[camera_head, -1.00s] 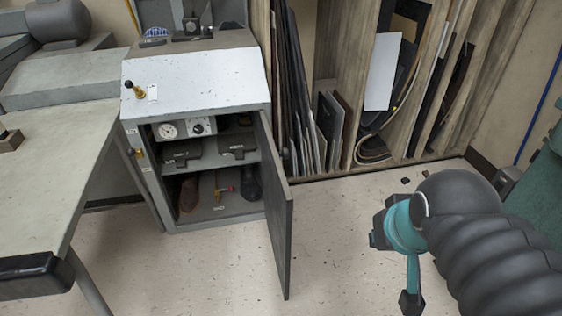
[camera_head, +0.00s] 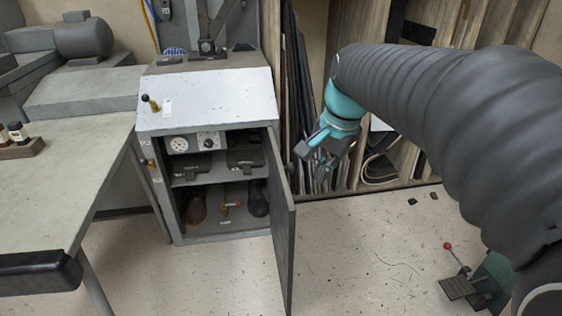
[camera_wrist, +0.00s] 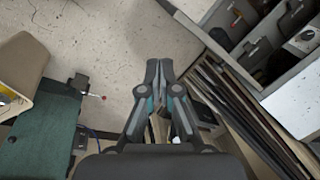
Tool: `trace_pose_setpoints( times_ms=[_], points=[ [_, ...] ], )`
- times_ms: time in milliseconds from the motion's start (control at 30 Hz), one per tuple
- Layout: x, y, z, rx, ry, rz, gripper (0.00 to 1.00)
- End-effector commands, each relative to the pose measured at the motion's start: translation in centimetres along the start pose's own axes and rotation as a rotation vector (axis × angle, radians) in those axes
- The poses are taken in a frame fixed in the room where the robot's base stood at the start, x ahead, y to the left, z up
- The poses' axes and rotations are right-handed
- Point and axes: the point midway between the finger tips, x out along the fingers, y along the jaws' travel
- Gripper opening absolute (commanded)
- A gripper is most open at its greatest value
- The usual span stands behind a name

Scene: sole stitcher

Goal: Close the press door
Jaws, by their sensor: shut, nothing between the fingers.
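The press is a grey cabinet (camera_head: 215,105) with a sloped light top, left of centre in the head view. Its dark grey door (camera_head: 282,225) stands wide open, hinged on the cabinet's right side and swung toward the camera. My gripper (camera_head: 312,162) is in the air to the right of the door, near its upper part, apart from it as far as I can tell. The wrist view shows my gripper (camera_wrist: 160,68) with its fingers together and nothing between them. The open cabinet shows at the upper right of the wrist view.
Inside the cabinet are a gauge (camera_head: 178,144), a shelf and dark shoe forms. A workbench (camera_head: 55,195) stands at the left. A rack of upright sheets (camera_head: 300,100) is behind my gripper. A red-knobbed pedal (camera_head: 460,285) is at the lower right.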

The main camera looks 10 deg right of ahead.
Motion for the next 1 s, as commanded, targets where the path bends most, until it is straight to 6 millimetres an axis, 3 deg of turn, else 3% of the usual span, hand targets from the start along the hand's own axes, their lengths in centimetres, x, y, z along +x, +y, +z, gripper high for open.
trace_pose_setpoints(
  times_ms=[200,400,600,767,1000],
  points=[
    [2.4,-3.8,-5.9,0.360,-0.111,0.064,0.00],
    [4.6,-5.7,-9.7,0.598,-0.176,0.117,0.00],
    [5.6,-6.4,-11.1,0.698,-0.202,0.142,0.00],
    [6.9,-6.3,-10.9,0.708,-0.204,0.146,0.00],
    [10.9,-6.0,-9.9,0.706,-0.205,0.147,0.00]
  ],
)
